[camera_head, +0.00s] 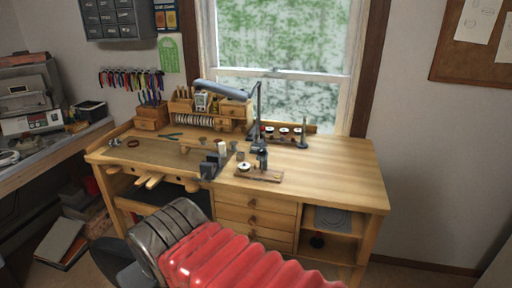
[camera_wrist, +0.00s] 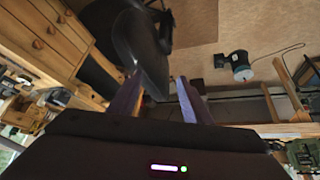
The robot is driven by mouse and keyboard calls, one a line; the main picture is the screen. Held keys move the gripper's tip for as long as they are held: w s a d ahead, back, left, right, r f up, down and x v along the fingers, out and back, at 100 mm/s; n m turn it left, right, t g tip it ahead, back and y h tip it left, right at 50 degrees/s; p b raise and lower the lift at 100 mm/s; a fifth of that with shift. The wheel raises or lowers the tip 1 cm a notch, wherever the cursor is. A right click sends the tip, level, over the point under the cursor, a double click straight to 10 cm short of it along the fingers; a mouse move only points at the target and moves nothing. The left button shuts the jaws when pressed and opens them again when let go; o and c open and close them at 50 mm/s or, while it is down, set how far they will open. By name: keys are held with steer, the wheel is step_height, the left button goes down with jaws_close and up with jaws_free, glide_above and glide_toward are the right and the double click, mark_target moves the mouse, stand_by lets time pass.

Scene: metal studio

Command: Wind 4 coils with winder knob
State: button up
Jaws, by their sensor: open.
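A small winder (camera_head: 262,160) stands on a flat wooden base (camera_head: 268,177) near the front edge of the workbench (camera_head: 330,165), in the head view. It has a dark upright part, and a pale spool (camera_head: 244,167) sits to its left. The winder knob is too small to tell apart. My gripper (camera_wrist: 158,98) shows only in the wrist view. Its two purplish fingers are apart, and I see nothing held between them. A dark rounded shape (camera_wrist: 138,50) shows beyond the left finger; I cannot tell what it is. The winder is not clear in the wrist view.
A black block-like tool (camera_head: 213,164) stands left of the winder. Behind are a lamp (camera_head: 257,103), a rack of spools (camera_head: 284,131) and a wooden organizer (camera_head: 208,108). The right bench top is clear. My red ribbed arm cover fills the lower foreground.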

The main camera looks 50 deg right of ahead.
steer(key=w+d+r+m+t+h, duration=0.1)
steer(key=w+d+r+t+h, duration=0.15)
steer(key=w+d, duration=0.6)
steer(key=w+d+r+m+t+h, duration=0.1)
steer(key=w+d+r+t+h, duration=0.2)
steer(key=d, duration=1.1)
steer(key=w+d+r+m+t+h, duration=0.1)
steer(key=w+d+r, duration=0.1)
steer(key=w+d, duration=0.75)
steer(key=n+t+y, duration=0.2)
steer(key=t+y, duration=0.2)
steer(key=t, duration=0.1)
glide_toward(262, 152)
steer(key=shift+w+d, duration=0.55)
steer(key=shift+d, duration=0.15)
steer(key=w+d, duration=0.2)
steer(key=w, duration=1.1)
steer(key=shift+w+d, duration=0.15)
steer(key=shift+w, duration=0.2)
